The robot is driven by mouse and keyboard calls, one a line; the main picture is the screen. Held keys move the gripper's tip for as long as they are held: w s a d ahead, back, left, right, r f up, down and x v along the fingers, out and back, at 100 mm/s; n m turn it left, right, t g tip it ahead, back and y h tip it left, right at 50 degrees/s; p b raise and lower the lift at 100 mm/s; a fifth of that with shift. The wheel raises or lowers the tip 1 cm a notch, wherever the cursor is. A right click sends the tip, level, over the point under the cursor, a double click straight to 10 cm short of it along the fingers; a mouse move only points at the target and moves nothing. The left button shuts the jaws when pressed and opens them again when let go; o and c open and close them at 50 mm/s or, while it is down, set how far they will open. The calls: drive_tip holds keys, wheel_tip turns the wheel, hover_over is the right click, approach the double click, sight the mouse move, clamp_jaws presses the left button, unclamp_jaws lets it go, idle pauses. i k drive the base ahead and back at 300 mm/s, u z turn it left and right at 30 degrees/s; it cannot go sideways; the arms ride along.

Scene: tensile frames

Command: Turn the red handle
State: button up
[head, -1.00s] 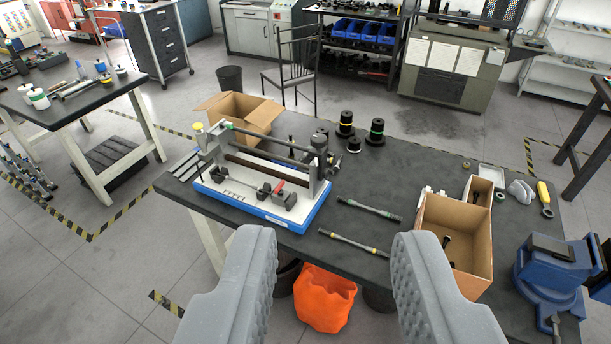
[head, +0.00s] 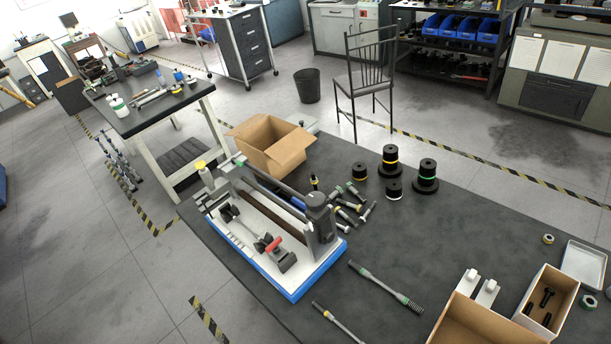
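The tensile frame (head: 322,225) lies on the dark workbench, on a white base with a blue edge (head: 300,288). Its small red handle (head: 273,243) sits low on the near side of the frame, between dark metal blocks on the base. The handle shows in full but is small in the picture. A yellow-topped knob (head: 200,165) stands at the frame's far left end. My gripper is outside the picture, so its opening and anything in it are hidden.
An open cardboard box (head: 275,150) stands behind the frame. Black stacked weights (head: 390,162) and several loose bolts (head: 347,212) lie to its right. Two rods, including a grey one (head: 385,285), lie in front. Cardboard boxes (head: 550,295) fill the bench's near right.

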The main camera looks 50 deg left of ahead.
sight(274, 246)
drive_tip(key=u, duration=0.25)
drive_tip(key=i, duration=0.85)
drive_tip(key=u, duration=0.55)
